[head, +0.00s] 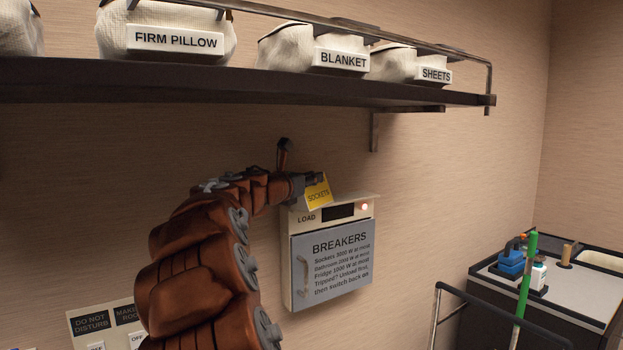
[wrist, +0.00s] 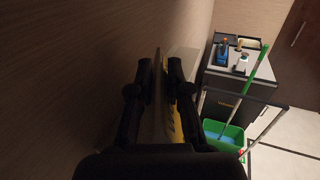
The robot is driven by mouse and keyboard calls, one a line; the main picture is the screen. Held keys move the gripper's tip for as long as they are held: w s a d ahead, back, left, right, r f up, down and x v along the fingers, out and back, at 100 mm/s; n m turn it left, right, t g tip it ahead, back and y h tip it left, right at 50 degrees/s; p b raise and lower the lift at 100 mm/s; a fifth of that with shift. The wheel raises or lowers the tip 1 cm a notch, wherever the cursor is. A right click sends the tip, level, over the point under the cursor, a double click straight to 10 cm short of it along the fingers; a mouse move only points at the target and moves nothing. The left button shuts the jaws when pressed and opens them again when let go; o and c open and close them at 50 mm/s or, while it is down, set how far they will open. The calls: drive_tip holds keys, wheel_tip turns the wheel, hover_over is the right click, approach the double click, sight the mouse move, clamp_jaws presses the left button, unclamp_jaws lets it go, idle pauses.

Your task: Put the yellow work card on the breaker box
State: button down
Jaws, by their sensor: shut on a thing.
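The yellow work card (head: 319,194), printed "SOCKETS", is held upright in my gripper (head: 312,179) at the top left of the breaker box. In the wrist view my gripper (wrist: 160,88) is shut on the card (wrist: 160,125), which shows edge-on between the fingers. The breaker box (head: 331,250) hangs on the wall with its grey "BREAKERS" door closed. Its top part has a "LOAD" display and a lit lamp. The card overlaps the box's top edge in the head view; I cannot tell whether they touch.
A dark shelf (head: 250,82) with labelled bedding bags runs above my arm. Switch panels (head: 92,326) sit at the lower left. A cart (head: 560,285) with bottles stands at the right, with a green-handled pole (head: 525,280) before it. The wrist view shows a green bucket (wrist: 222,136).

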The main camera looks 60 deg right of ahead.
drive_tip(key=c, duration=1.1)
unclamp_jaws()
drive_tip(key=w+a+b, duration=0.1)
drive_tip(key=a+b, duration=0.2)
drive_tip(key=a, duration=0.9)
drive_tip(key=shift+w, duration=0.3)
drive_tip(key=s+a+f+m+t+y, duration=0.1)
drive_tip(key=s+a+f+m+y, duration=0.2)
drive_tip(key=a+f, duration=0.5)
drive_tip(key=a+f+m+y, duration=0.4)
drive_tip(key=a+f, duration=0.2)
drive_tip(key=f, duration=0.3)
drive_tip(key=s+a+f+m+t+y, duration=0.1)
drive_tip(key=s+a+f+m+y, duration=0.2)
drive_tip(key=a+f, duration=0.45)
drive_tip(key=s+a+f+m+y, duration=0.2)
drive_tip(key=a+f, duration=0.3)
drive_tip(key=a, duration=0.3)
drive_tip(key=s+a+f+m+g+y, duration=0.1)
drive_tip(key=s+a+f+m+y, duration=0.1)
drive_tip(key=s+a+f, duration=0.3)
drive_tip(key=s+a+f+m+y, duration=0.2)
drive_tip(key=a+f, duration=0.3)
drive_tip(key=a, duration=0.7)
drive_tip(key=shift+s+f+m+g+y, duration=0.3)
drive_tip(key=shift+s+y, duration=0.55)
drive_tip(key=shift+y, duration=0.05)
